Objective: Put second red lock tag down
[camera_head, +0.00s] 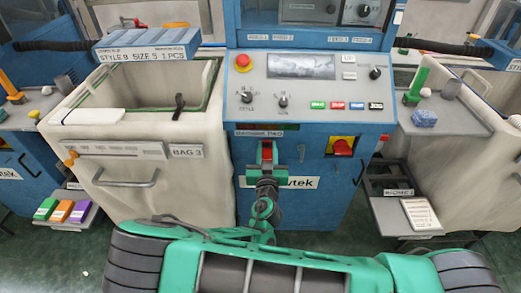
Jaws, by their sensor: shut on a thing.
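My gripper (267,163) is in front of the blue machine's front face, below the control panel. It is shut on a small red piece (266,151), which looks like the red lock tag. My gripper and arm partly hide it. Whether the tag touches the machine face behind it cannot be told. A red knob on a yellow plate (342,146) is on the machine front to the right. I cannot make out another lock tag for certain.
The control panel (310,97) with a red button (243,62) is above my gripper. A cream bin (128,180) marked BAG 3 stands left. A grey side table (440,115) stands right, above a low shelf with a paper card (421,214). Coloured blocks (62,210) lie low at left.

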